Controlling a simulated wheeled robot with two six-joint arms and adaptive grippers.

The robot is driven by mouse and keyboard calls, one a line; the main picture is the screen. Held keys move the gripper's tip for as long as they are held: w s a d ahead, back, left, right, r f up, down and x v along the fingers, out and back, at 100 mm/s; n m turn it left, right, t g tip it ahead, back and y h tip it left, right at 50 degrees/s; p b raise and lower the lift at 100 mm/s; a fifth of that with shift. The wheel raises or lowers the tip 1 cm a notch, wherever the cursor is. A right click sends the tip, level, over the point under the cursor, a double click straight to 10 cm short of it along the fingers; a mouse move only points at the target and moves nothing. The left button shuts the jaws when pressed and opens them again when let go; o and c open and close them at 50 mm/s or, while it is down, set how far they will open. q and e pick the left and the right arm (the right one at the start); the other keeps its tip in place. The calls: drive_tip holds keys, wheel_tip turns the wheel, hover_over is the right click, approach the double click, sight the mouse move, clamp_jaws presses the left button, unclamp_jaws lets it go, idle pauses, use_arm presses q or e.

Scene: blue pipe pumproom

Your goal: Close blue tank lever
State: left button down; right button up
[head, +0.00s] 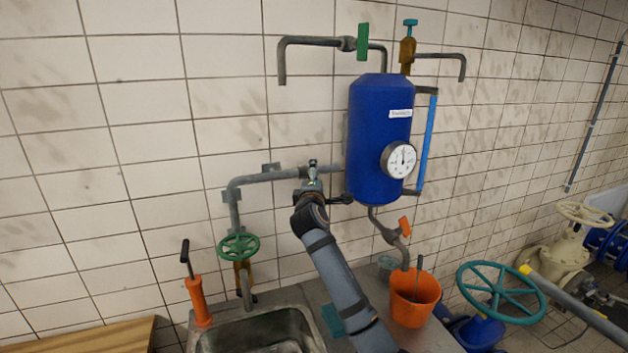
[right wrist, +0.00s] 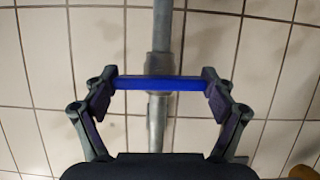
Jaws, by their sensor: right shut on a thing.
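The blue tank (head: 378,140) hangs on the tiled wall in the head view, with a white label and a round gauge (head: 399,160). A grey pipe (head: 270,174) runs to its left side. My right gripper (head: 322,183) is at this pipe, just left of the tank. In the right wrist view, the blue lever (right wrist: 160,83) lies crosswise over the grey pipe (right wrist: 162,40). The two pads of my right gripper (right wrist: 160,84) press on its ends. In the head view the gripper hides the lever. My left gripper is in neither view.
A green lever (head: 362,42) and a teal-handled tap (head: 409,45) sit above the tank. An orange lever (head: 405,227) and orange bucket (head: 413,300) are below. A green handwheel (head: 238,247), orange pump (head: 198,303) and sink (head: 262,338) stand lower left.

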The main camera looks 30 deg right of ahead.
drive_tip(key=shift+f, duration=0.1)
drive_tip(key=o, duration=1)
drive_tip(key=shift+s+a, duration=0.1)
drive_tip(key=shift+s, duration=0.05)
drive_tip(key=v, duration=1.1)
drive_tip(key=shift+s+a, duration=0.2)
drive_tip(key=shift+s, duration=0.1)
